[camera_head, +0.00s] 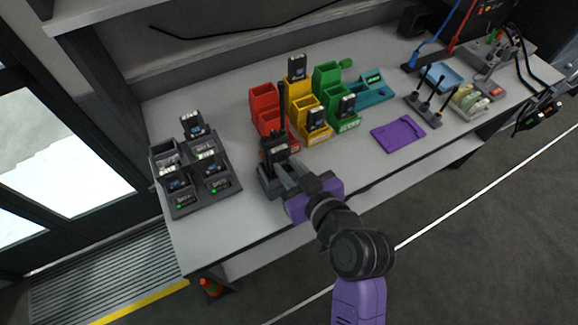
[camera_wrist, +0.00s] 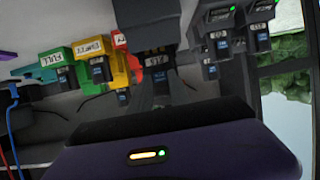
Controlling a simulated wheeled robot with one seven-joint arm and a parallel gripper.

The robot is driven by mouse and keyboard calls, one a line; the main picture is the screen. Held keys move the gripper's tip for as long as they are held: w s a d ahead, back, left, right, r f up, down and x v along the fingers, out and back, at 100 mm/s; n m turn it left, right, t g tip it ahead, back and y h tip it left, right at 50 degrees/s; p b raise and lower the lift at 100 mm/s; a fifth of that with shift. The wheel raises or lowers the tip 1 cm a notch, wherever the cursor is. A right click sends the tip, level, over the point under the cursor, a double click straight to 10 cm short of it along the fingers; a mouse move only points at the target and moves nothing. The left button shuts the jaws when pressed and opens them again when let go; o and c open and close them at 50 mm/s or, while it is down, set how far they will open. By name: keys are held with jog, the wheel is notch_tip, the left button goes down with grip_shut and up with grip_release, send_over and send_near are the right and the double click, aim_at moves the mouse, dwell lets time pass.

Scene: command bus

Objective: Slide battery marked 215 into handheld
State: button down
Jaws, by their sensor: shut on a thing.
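The handheld (camera_head: 272,150) is a black radio with a tall antenna, upright in a dark stand (camera_head: 268,184) near the bench's front edge. My gripper (camera_head: 284,172) is at the handheld's near side, low down, with its fingers pointing at it. In the wrist view, a dark battery (camera_wrist: 160,77) with a blue patch and a white label, apparently 215, is straight ahead against the handheld. My gripper is shut on this battery, though the fingertips are hard to make out. How deep the battery sits in the handheld is hidden.
A dark charger rack (camera_head: 205,195) with several batteries stands at the left. Red (camera_head: 263,103), yellow (camera_head: 305,121) and green (camera_head: 336,117) bins stand close behind and right of the handheld, some with batteries. A purple tray (camera_head: 398,134) lies farther right, with clear bench before it.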

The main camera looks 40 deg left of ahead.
jog(key=c, duration=1.1)
grip_release()
jog(key=shift+a, duration=0.1)
jog(key=shift+c, duration=0.2)
jog(key=b+v, duration=0.1)
jog(key=v, duration=0.6)
jog(key=shift+s+d, duration=0.2)
jog(key=shift+d, duration=0.15)
